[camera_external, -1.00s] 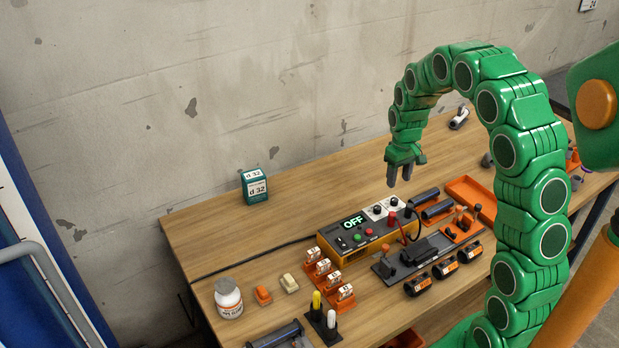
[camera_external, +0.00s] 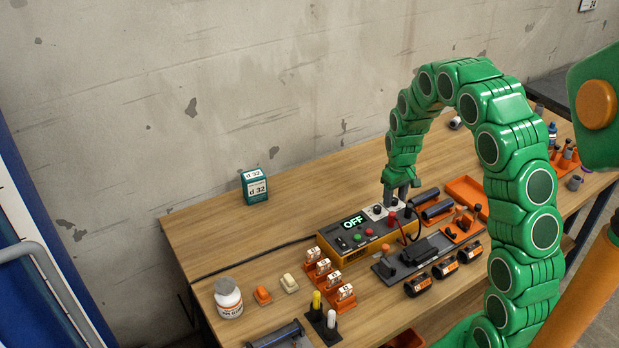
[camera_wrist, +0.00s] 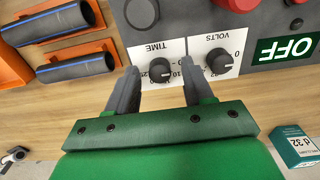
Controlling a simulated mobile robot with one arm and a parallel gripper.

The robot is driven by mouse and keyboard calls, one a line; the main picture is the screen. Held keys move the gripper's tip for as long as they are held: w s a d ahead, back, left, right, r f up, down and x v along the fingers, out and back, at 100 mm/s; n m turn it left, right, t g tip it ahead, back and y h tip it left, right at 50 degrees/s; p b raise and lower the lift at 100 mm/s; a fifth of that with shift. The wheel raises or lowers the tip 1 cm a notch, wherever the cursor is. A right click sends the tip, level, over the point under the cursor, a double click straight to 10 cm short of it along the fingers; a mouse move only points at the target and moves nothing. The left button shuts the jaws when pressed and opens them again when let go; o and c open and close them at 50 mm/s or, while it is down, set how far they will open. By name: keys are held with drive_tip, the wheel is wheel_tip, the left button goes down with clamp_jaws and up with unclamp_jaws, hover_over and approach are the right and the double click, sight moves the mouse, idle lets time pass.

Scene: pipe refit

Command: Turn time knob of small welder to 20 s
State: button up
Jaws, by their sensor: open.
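The small welder (camera_external: 346,247) is a yellow and dark box on the table, its display reading OFF. In the wrist view the OFF display (camera_wrist: 286,49) appears upside down at the right. The time knob (camera_wrist: 160,69) is black, on a white plate marked TIME, and lies between my gripper's two fingers. The volts knob (camera_wrist: 219,61) is to its right, beyond the right finger. My gripper (camera_wrist: 157,88) is open, its fingertips close to the plate; contact with the knob cannot be told. In the external view my gripper (camera_external: 396,198) is over the welder's right end and partly hides the time knob.
Black pipes (camera_wrist: 75,66) lie in orange holders beside the welder. Orange numbered blocks (camera_external: 323,266) and a white bottle (camera_external: 228,298) stand at the front left. A teal d 32 box (camera_external: 255,186) stands at the back.

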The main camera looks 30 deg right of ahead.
drive_tip(key=shift+f, duration=0.1)
clamp_jaws()
